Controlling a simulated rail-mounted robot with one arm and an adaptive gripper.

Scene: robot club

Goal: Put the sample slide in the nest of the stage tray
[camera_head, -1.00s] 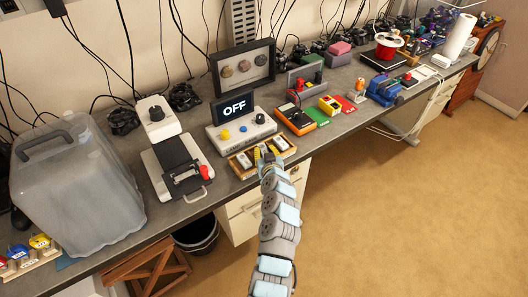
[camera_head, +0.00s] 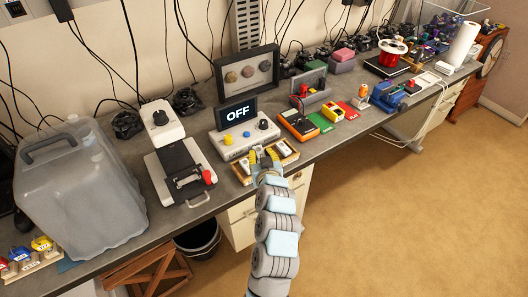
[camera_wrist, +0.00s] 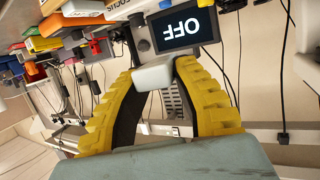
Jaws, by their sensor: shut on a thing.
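My gripper (camera_head: 264,153) is over the small wooden tray (camera_head: 240,179) at the bench's front edge. In the wrist view its yellow fingers (camera_wrist: 157,72) are shut on a pale grey-white block, which I take to be the sample slide (camera_wrist: 153,74). The microscope-like device (camera_head: 163,125) stands to the left. Its stage tray (camera_head: 201,195) is at the front, with a handle, a dark frame (camera_head: 186,183) and a red knob (camera_head: 208,177). I cannot make out the nest's inside.
Pale pieces (camera_head: 245,167) remain at the wooden tray's sides. Behind it stands a control box (camera_head: 238,139) with a screen (camera_head: 236,112) reading OFF. A big translucent water container (camera_head: 75,190) stands left of the device. An orange meter (camera_head: 298,125) is to the right.

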